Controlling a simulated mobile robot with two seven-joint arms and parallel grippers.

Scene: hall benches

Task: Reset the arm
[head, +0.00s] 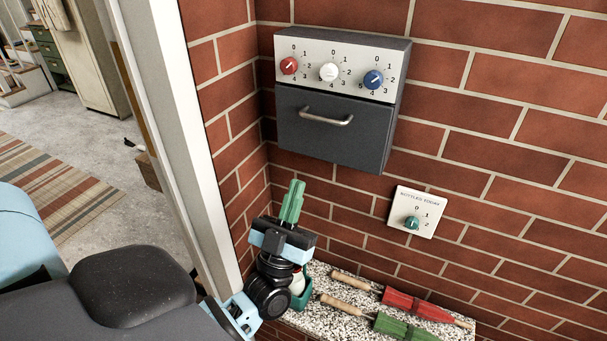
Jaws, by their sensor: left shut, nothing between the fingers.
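My left gripper (291,202) has green fingers that point up, held together with nothing between them. It is in front of the brick corner, above the left end of a speckled stone shelf (316,273) and below the wall box, apart from the box. My right gripper is not in the head view.
A grey wall box (290,138) has red, white and blue knobs and a handle. A small plate (401,218) with a teal knob is right of it. Red (420,306) and green (395,326) folded umbrellas lie on the shelf. A white door frame (180,120) stands left.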

